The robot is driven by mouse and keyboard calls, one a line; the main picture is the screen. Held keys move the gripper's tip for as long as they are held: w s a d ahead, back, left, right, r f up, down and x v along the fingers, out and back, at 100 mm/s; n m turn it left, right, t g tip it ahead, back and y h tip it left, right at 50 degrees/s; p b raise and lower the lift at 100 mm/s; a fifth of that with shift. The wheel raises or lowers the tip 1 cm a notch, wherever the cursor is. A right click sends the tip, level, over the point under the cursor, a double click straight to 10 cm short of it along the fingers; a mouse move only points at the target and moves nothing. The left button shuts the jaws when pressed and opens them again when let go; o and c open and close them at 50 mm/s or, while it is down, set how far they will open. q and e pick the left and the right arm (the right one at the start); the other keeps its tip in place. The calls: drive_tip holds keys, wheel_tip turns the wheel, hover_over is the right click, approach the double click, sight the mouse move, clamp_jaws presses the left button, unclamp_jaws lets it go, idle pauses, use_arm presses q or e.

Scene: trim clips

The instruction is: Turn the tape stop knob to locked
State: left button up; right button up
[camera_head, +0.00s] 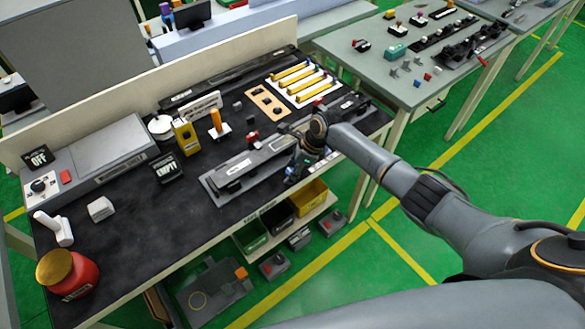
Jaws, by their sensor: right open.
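My right arm reaches in from the right, and its gripper (299,163) is over the front right of the black worktop, beside the right end of a long grey fixture (232,180). The gripper is open, with nothing seen in it. The wrist hides part of the worktop there. I cannot pick out the tape stop knob for sure. A round dial knob (39,186) sits on a grey unit at the left, below a black OFF sign (37,158), far from the gripper. My left gripper is not in view.
A yellow box (186,137), an orange-handled tool (216,122) and a tray of yellow strips (300,82) stand behind the fixture. A red jar (68,274) stands front left. Bins (310,197) hang below the front edge.

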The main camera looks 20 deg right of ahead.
drive_tip(key=shift+c, duration=0.2)
clamp_jaws()
